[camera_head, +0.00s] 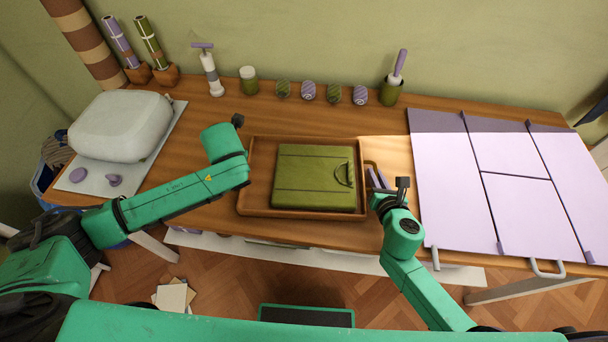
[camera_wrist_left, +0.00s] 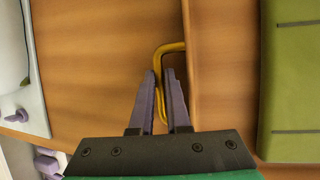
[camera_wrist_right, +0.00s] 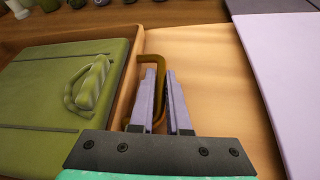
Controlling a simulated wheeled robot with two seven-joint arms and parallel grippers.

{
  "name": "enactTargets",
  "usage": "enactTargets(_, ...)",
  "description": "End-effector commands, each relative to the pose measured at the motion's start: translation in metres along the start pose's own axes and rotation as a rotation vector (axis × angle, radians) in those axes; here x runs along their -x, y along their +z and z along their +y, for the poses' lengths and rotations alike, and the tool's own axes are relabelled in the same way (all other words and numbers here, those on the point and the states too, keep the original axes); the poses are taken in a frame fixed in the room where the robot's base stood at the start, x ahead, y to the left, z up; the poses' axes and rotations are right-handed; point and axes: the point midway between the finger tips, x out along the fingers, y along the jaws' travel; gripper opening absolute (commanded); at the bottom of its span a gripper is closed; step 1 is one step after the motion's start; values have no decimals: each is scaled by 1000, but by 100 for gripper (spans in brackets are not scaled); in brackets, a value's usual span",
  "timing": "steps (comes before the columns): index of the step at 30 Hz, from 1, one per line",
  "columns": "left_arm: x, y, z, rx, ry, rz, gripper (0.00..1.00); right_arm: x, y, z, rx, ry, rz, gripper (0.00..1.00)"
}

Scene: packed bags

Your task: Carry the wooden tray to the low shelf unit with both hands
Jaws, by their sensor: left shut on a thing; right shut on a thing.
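The wooden tray (camera_head: 262,208) is on the long wooden table, with a flat green case (camera_head: 312,172) lying in it. The green case also shows in the left wrist view (camera_wrist_left: 290,90). My left gripper (camera_wrist_left: 160,85) is shut on the tray's brass left handle (camera_wrist_left: 170,47); in the head view my own arm hides it. My right gripper (camera_head: 377,180) is shut on the right handle (camera_wrist_right: 138,75), beside the tray's right wall. The tray looks level; whether it touches the table I cannot tell. I cannot make out a low shelf unit.
Lilac panels (camera_head: 505,180) lie close right of the tray. A pale rounded case (camera_head: 122,126) sits on a mat at left. Small jars (camera_head: 308,91), a green cup (camera_head: 391,92) and rolls (camera_head: 150,45) line the back. Loose sheets (camera_head: 174,297) lie on the floor.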

Motion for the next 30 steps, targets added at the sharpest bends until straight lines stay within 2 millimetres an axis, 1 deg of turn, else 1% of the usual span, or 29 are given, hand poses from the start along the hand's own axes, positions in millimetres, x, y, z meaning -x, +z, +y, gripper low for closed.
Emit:
enactTargets(8, 0, 1, 0, 0, 0, -2, 0, 0, 0, 0, 0, 0, 1, 0)
enactTargets(11, 3, 2, 1, 1, 0, -3, 0, 1, 3, 0, 0, 0, -1, 0)
enactTargets(14, 11, 6, 3, 1, 0, -4, 0, 4, 11, 2, 0, 0, -1, 0)
enactTargets(18, 31, 14, 7, 1, 0, -4, 0, 13, 31, 6, 0, 0, -1, 0)
enactTargets(22, 46, 20, 11, 1, 0, -3, 0, 19, 46, 9, 0, 0, -1, 0)
enactTargets(24, 48, 21, 11, 1, 0, -3, 0, 20, 49, 10, 0, 0, -1, 0)
enactTargets(30, 46, 20, 11, 1, 0, -3, 0, 19, 46, 9, 0, 0, -1, 0)
